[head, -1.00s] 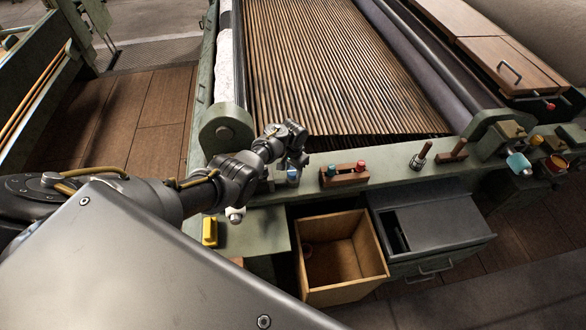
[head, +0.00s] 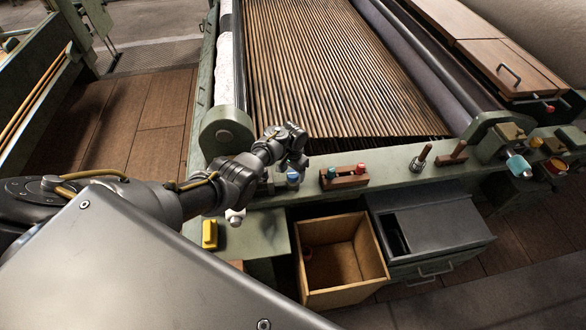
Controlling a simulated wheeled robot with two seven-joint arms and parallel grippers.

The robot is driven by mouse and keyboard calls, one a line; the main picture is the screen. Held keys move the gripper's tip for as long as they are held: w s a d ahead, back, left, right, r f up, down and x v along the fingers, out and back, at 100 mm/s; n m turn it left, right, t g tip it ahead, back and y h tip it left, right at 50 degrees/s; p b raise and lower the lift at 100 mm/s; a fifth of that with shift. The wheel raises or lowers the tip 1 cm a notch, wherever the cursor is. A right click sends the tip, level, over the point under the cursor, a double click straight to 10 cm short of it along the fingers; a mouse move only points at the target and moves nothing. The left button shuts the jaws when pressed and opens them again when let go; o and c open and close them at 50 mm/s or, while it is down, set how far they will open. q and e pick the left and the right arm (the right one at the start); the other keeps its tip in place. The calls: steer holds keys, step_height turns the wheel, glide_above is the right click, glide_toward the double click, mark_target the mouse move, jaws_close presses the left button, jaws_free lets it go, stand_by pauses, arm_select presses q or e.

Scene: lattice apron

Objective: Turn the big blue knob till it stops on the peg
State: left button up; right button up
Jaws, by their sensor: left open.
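A blue knob (head: 292,178) sits on the green front rail of the machine, near the middle of the head view. My left gripper (head: 296,164) is open and points down right above this knob. Its fingers are small and dark here, and I cannot tell whether they touch the knob or stand around it. The gripper hides the knob's upper part, and I cannot make out a peg there. Another blue, teal-tinted knob (head: 517,164) is at the right end of the rail. My right gripper is not in view.
A wooden block (head: 346,181) with a green and a red knob stands just right of my gripper. Two upright handles (head: 420,158) (head: 453,152) follow along the rail. Below are an open wooden drawer (head: 380,262), a grey box (head: 445,243) and a yellow block (head: 210,234).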

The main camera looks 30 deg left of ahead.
mark_target(293, 173)
arm_select(q)
steer(key=shift+r, duration=0.5)
step_height(293, 173, up, 10)
steer(key=p, duration=0.1)
steer(key=shift+f+p, duration=0.15)
steer(key=shift+p, duration=0.2)
